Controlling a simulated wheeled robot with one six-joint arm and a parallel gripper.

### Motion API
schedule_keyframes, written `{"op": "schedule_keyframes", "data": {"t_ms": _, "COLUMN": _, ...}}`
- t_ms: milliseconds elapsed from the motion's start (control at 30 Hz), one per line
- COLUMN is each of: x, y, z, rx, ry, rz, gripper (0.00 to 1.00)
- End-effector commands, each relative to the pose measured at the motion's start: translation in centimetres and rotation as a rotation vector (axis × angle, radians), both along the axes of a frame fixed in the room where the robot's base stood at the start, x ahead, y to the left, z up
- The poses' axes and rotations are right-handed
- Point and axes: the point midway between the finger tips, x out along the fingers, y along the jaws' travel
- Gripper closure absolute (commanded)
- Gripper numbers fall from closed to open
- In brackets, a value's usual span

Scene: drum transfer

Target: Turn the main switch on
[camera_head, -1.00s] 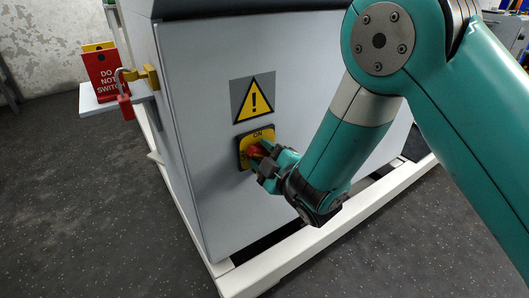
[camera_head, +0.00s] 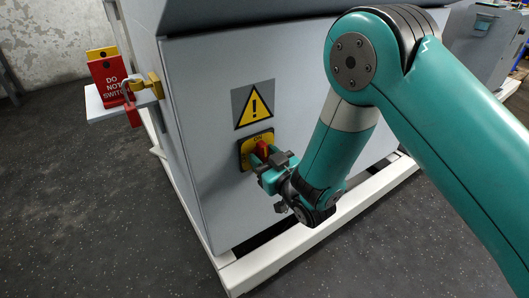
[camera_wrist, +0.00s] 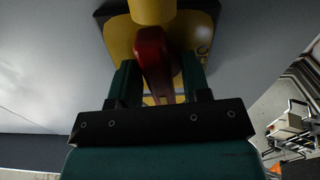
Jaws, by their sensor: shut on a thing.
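The main switch has a red handle (camera_head: 263,147) on a yellow plate (camera_head: 244,152) with a dark border, on the grey cabinet front below a warning sign. "ON" shows at the plate's top edge. The handle looks roughly upright, its upper end near "ON"; the gripper hides its lower part. My gripper (camera_head: 267,158) is shut on the handle. In the wrist view, the red handle (camera_wrist: 152,58) lies between the two teal fingers, slightly tilted, with the yellow plate (camera_wrist: 120,38) behind it. I cannot see exactly where the fingers touch it.
A red "DO NOT SWITCH" sign (camera_head: 112,78) stands on a small white shelf (camera_head: 98,108) at the left. A red padlock (camera_head: 132,114) hangs by a yellow hasp (camera_head: 150,86) at the cabinet's edge. A white base frame (camera_head: 262,266) runs below the cabinet (camera_head: 205,190).

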Motion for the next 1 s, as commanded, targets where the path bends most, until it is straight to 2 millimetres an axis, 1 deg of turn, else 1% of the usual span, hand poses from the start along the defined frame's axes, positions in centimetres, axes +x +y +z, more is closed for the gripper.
{"op": "schedule_keyframes", "data": {"t_ms": 300, "x": 0.01, "y": -0.09, "z": -0.09, "rx": 0.088, "ry": 0.066, "rz": -0.001, "gripper": 0.80}}
{"op": "schedule_keyframes", "data": {"t_ms": 833, "x": 0.01, "y": -0.10, "z": -0.14, "rx": 0.106, "ry": 0.077, "rz": -0.001, "gripper": 0.80}}
{"op": "schedule_keyframes", "data": {"t_ms": 867, "x": 0.01, "y": -0.10, "z": -0.14, "rx": 0.106, "ry": 0.077, "rz": -0.001, "gripper": 0.51}}
{"op": "schedule_keyframes", "data": {"t_ms": 1000, "x": 0.00, "y": -0.06, "z": -0.10, "rx": 0.106, "ry": 0.075, "rz": -0.001, "gripper": 0.51}}
